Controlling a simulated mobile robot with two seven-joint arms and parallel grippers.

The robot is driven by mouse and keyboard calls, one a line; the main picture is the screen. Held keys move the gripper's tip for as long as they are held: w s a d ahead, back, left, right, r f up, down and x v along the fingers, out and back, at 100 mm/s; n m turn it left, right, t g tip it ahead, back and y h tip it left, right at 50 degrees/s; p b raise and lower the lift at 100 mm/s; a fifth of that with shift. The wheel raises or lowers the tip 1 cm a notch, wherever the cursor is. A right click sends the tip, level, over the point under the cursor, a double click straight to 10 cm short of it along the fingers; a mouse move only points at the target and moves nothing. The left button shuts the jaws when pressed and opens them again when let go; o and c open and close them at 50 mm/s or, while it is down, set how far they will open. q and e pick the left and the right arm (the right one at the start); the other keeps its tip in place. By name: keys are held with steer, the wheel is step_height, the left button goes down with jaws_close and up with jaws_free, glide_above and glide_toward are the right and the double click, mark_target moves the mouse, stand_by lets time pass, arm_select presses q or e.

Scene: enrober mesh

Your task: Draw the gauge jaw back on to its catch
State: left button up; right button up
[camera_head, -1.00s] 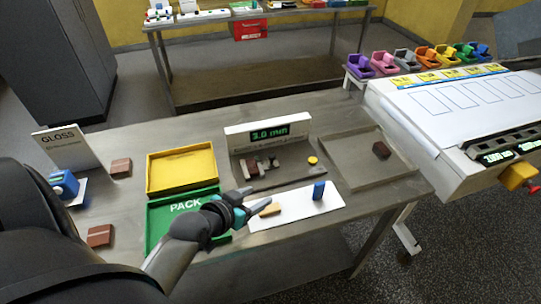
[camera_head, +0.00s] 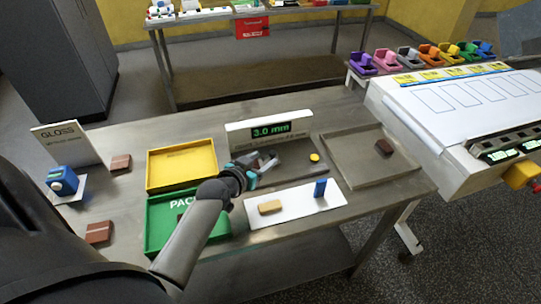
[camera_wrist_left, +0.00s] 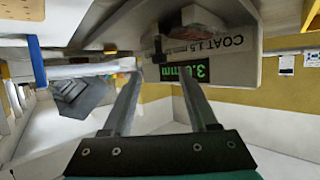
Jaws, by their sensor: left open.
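The gauge (camera_head: 238,136) stands at the back middle of the steel table, and its green display reads 3.0 mm. It also shows in the wrist view (camera_wrist_left: 235,72). A yellow button (camera_head: 314,157) sits at the right of its dark base (camera_head: 290,173). The gauge's grey metal parts, with the jaw among them, lie below the display, mostly hidden by my gripper. My left gripper (camera_head: 268,165) is open in front of the display, over the gauge base. Its spread fingers (camera_wrist_left: 158,80) hold nothing visible. I cannot tell whether they touch the jaw. My right gripper is not in view.
A white board (camera_head: 300,207) in front holds a tan block (camera_head: 270,207) and an upright blue block (camera_head: 320,188). A yellow tray (camera_head: 180,168) and green PACK tray (camera_head: 160,220) lie left. A grey tray (camera_head: 345,165) with a brown piece (camera_head: 384,147) lies right.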

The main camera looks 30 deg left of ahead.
mark_target(273, 153)
arm_select(q)
steer(key=shift+b+x, duration=0.55)
steer(key=shift+x, duration=2.2)
steer(key=shift+d, duration=0.1)
jaws_close()
